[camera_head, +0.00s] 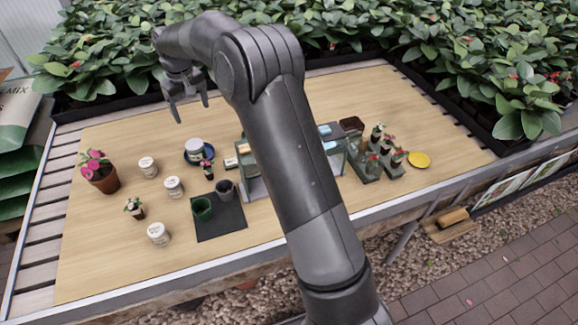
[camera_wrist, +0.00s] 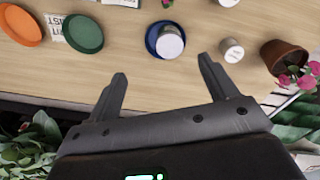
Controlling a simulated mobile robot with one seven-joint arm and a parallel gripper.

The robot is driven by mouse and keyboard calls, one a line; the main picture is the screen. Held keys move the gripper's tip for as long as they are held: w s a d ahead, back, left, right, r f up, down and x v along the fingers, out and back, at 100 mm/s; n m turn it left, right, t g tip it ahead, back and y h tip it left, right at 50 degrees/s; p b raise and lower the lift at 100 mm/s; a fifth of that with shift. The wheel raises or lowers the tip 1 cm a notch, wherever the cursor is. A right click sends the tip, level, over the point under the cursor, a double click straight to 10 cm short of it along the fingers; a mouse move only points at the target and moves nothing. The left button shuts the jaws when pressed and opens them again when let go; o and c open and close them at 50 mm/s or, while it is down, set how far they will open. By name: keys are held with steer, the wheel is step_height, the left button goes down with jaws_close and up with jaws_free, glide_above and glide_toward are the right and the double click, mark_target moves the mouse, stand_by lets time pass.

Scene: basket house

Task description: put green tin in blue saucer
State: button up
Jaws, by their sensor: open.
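The blue saucer (camera_head: 186,158) lies on the wooden table, left of my arm. A whitish tin (camera_head: 193,146) stands in it. In the wrist view the blue saucer (camera_wrist: 151,42) is just beyond the fingers, with the pale tin (camera_wrist: 171,44) inside its rim. I cannot make out green on this tin. A green cup-like container (camera_head: 203,209) stands on a dark mat nearer the front. My gripper (camera_head: 191,112) is open, raised above the far side of the table. Its fingers (camera_wrist: 162,72) are apart with nothing between them, clear of the saucer and tin.
Several white tins, including one (camera_head: 158,234), and a pink-flowered pot (camera_head: 104,180) stand left. A grey cup (camera_head: 224,189) shares the dark mat (camera_head: 222,224). Green (camera_wrist: 82,33) and orange (camera_wrist: 20,25) saucers show in the wrist view. Plants line the back; bare table lies front left.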

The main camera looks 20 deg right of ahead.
steer(key=s+d+r+m+t, duration=0.1)
steer(key=s+d+r, duration=0.5)
steer(key=s, duration=0.4)
steer(key=s+d+r+m+t, duration=0.1)
steer(key=s+d+r, duration=0.3)
steer(key=s+r, duration=0.55)
steer(key=s+d+f+m+t, duration=0.1)
steer(key=s+d+f, duration=0.1)
steer(key=s, duration=0.9)
steer(key=s+d+f+m+t, duration=0.1)
steer(key=s+d, duration=0.3)
steer(key=s, duration=0.8)
steer(key=shift+s+f+m+t, duration=0.25)
steer(key=shift+f+m+t, duration=0.2)
steer(key=shift+f, duration=0.2)
